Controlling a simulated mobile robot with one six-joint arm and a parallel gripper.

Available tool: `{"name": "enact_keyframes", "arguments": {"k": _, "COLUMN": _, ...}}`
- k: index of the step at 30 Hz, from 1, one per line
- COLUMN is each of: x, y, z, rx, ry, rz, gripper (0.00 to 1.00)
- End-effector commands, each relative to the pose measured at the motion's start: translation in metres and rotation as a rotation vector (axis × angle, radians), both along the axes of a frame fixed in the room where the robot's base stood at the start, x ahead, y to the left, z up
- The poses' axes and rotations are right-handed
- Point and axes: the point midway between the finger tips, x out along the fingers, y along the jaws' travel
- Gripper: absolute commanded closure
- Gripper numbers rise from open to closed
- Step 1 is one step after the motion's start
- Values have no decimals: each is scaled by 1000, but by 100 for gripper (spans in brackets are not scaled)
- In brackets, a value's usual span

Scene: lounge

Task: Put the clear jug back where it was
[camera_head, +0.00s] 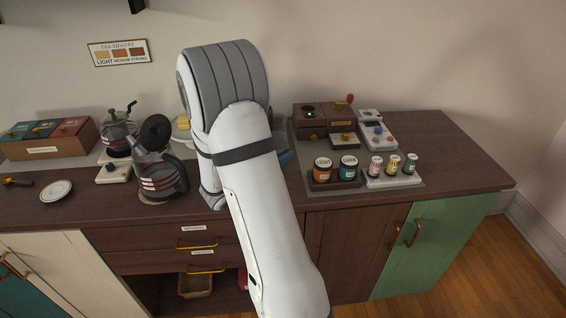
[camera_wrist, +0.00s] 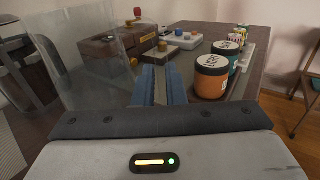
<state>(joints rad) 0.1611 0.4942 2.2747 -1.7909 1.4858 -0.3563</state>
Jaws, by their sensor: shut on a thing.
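The clear jug (camera_wrist: 82,75) is a see-through vessel filling the left of the wrist view, close beside the fingers. My gripper (camera_wrist: 165,85) has blue fingers closed together, with a thin grey piece between them that appears to be the jug's handle. The jug looks held over or at the counter; whether its base touches cannot be told. In the head view my arm hides the jug, and only a bit of blue finger (camera_head: 285,157) shows to the right of the arm.
The grey mat (camera_head: 411,187) at right bears a brown box device (camera_head: 312,128), orange-and-teal jars (camera_head: 322,170) and small spice-like pots (camera_head: 393,164). A dark kettle (camera_head: 157,181) with raised lid stands left of my arm, by a grinder (camera_head: 118,131). The counter's right end (camera_head: 455,160) is clear.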

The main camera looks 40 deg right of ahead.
Motion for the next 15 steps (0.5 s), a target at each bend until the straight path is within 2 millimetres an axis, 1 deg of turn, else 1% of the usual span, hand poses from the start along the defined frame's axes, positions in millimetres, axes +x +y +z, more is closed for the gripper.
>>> {"name": "enact_keyframes", "arguments": {"k": 1, "x": 0, "y": 0, "z": -9, "rx": -1, "ry": 3, "rz": -1, "gripper": 100}}
{"name": "enact_keyframes", "arguments": {"k": 4, "x": 0, "y": -1, "z": -19, "rx": -1, "ry": 1, "rz": -1, "gripper": 100}}
{"name": "enact_keyframes", "arguments": {"k": 11, "x": -1, "y": -1, "z": -20, "rx": -1, "ry": -3, "rz": -3, "gripper": 100}}
{"name": "enact_keyframes", "arguments": {"k": 15, "x": -1, "y": -2, "z": -24, "rx": -1, "ry": -2, "rz": -3, "gripper": 100}}
